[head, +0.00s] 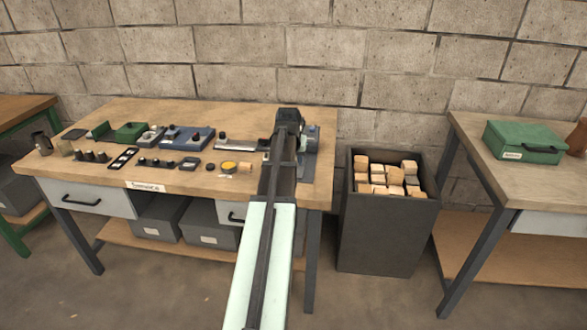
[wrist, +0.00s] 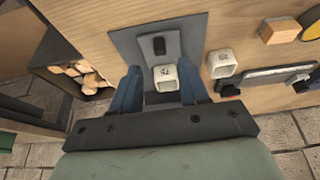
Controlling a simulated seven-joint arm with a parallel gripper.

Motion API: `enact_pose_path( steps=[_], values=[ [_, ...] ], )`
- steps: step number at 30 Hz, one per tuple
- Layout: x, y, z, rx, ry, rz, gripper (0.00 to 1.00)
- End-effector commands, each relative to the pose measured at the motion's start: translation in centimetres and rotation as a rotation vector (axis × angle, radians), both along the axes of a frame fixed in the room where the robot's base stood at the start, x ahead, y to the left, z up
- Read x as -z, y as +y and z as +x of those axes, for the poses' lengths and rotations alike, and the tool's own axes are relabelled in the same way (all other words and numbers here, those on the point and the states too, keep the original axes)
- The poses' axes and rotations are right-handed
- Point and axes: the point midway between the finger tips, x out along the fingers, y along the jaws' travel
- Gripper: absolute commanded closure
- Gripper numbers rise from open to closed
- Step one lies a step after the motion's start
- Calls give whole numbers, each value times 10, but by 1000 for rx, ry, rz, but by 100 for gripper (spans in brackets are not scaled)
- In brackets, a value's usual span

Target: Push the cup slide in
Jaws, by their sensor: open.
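My gripper (wrist: 159,70) is open, its two blue fingers spread above a grey plate (wrist: 188,37) at the table's edge. A white square cup-like piece (wrist: 165,77) with a dark mark shows between the fingers; I cannot tell whether either finger touches it. A black knob (wrist: 159,45) stands on the plate beyond it. A second white square piece (wrist: 222,63) sits just right of the fingers. Which piece is the cup slide is not clear. In the head view my arm covers most of this spot, and only the grey-blue fixture (head: 310,140) shows beside it.
A pale rail (head: 242,144) with a black knob lies left of my arm. Several small fixtures and a yellow disc (head: 228,167) fill the bench (head: 130,108). A dark bin (head: 380,230) of wooden blocks stands right of the bench. A green case (head: 522,141) sits on another table.

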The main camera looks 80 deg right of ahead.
Motion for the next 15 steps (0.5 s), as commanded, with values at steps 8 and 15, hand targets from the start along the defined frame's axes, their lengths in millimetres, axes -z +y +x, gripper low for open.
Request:
enact_pose_path(
  steps=[8,15],
  values=[
    [36,-15,0,0,0,2,55],
    [52,-22,0,0,0,0,55]
  ],
)
